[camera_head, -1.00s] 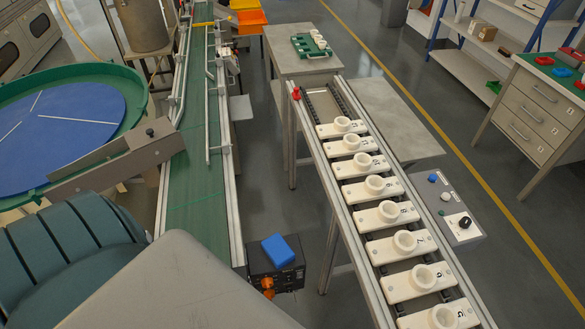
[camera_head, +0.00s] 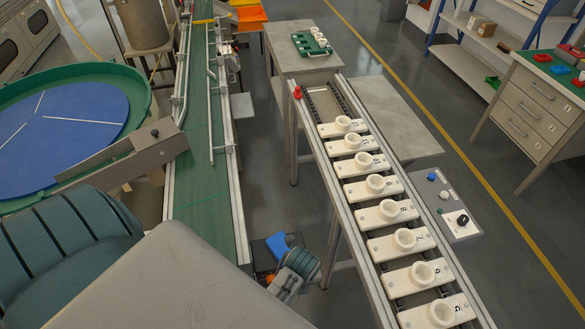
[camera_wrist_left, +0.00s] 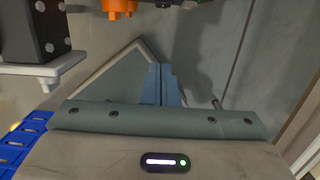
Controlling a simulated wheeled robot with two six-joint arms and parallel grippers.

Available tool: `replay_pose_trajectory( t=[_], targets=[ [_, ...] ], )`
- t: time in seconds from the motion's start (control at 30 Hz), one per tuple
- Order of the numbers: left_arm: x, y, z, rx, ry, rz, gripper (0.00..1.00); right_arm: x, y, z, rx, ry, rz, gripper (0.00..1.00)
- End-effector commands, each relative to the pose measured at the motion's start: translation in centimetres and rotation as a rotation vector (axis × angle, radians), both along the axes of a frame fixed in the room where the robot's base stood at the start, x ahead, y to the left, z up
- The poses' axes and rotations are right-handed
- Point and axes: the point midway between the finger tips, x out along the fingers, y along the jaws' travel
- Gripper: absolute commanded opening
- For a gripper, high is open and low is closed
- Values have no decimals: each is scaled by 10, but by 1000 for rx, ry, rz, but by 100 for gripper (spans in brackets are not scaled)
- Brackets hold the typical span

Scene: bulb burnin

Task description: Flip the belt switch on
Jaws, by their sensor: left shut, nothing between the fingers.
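In the left wrist view the fingers (camera_wrist_left: 160,85) are shut and empty. An orange part (camera_wrist_left: 118,8) is at that view's top edge, apart from the fingertips. Any contact with the switch cannot be made out. My right gripper is out of view.
A rail (camera_head: 337,215) with several white socket carriers runs along the right of the gap where my left gripper is. A grey control panel (camera_head: 447,207) is beyond it. A blue round table (camera_head: 60,130) is at left. A black block (camera_wrist_left: 38,30) is close in the wrist view.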

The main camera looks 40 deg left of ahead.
Motion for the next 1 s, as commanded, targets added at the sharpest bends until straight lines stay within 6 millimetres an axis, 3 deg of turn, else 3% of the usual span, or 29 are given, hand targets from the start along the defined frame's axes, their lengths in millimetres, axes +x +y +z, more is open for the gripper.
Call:
replay_pose_trajectory(
  t=[0.37,0.9,1.0],
  targets=[
    [0,1,-10,1,3,1,0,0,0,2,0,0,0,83],
    [8,10,-101,1,1,3,0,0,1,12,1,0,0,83],
    [21,24,-99,3,-1,3,0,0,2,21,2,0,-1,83]
  ],
)
